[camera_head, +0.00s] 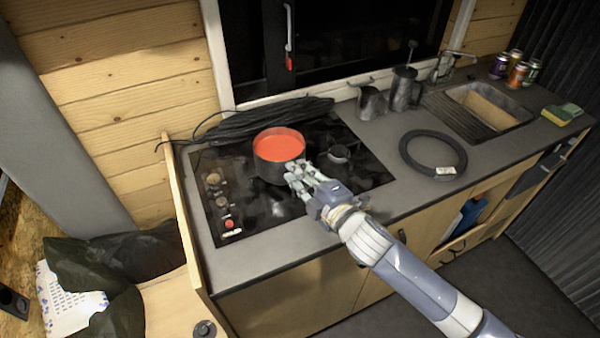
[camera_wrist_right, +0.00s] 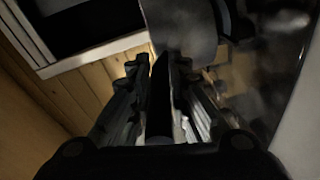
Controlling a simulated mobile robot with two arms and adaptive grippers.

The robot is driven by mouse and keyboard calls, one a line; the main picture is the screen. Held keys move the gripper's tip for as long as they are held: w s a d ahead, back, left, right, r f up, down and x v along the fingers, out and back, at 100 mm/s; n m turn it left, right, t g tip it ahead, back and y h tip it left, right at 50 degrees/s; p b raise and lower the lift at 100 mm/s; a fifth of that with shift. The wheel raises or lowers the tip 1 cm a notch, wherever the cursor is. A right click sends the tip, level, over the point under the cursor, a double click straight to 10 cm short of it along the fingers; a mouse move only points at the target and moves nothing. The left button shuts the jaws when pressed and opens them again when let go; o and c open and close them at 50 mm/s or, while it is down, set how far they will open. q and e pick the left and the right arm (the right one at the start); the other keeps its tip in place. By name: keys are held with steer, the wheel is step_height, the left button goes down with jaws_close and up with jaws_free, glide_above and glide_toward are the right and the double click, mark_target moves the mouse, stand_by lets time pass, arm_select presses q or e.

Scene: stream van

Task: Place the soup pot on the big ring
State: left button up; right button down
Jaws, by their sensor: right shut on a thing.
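The soup pot (camera_head: 270,168), dark and full of orange-red soup, is upright over the back middle of the black glass hob (camera_head: 262,215). I cannot tell whether its base touches the glass. My right gripper (camera_head: 302,176) is at the pot's front right side, shut on its dark handle (camera_wrist_right: 160,88). In the right wrist view the handle lies between the fingers and the grey pot wall (camera_wrist_right: 182,28) shows beyond. The big ring cannot be made out clearly; the pot and my gripper hide part of the hob. My left gripper is not in view.
Black coiled cable (camera_head: 262,113) lies behind. A black hose loop (camera_head: 410,157), jugs (camera_head: 404,90), a sink (camera_head: 489,106) and cans (camera_head: 518,74) are to the right. Front counter strip is clear.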

steer(key=c, duration=1.5)
jaws_free()
steer(key=shift+f, duration=0.1)
steer(key=shift+s, duration=0.1)
steer(key=shift+r, duration=0.2)
steer(key=shift+s+d+f, duration=0.1)
steer(key=shift+s+d, duration=0.05)
steer(key=shift+s, duration=0.05)
steer(key=shift+b+v, duration=1.35)
steer(key=shift+v, duration=4.4)
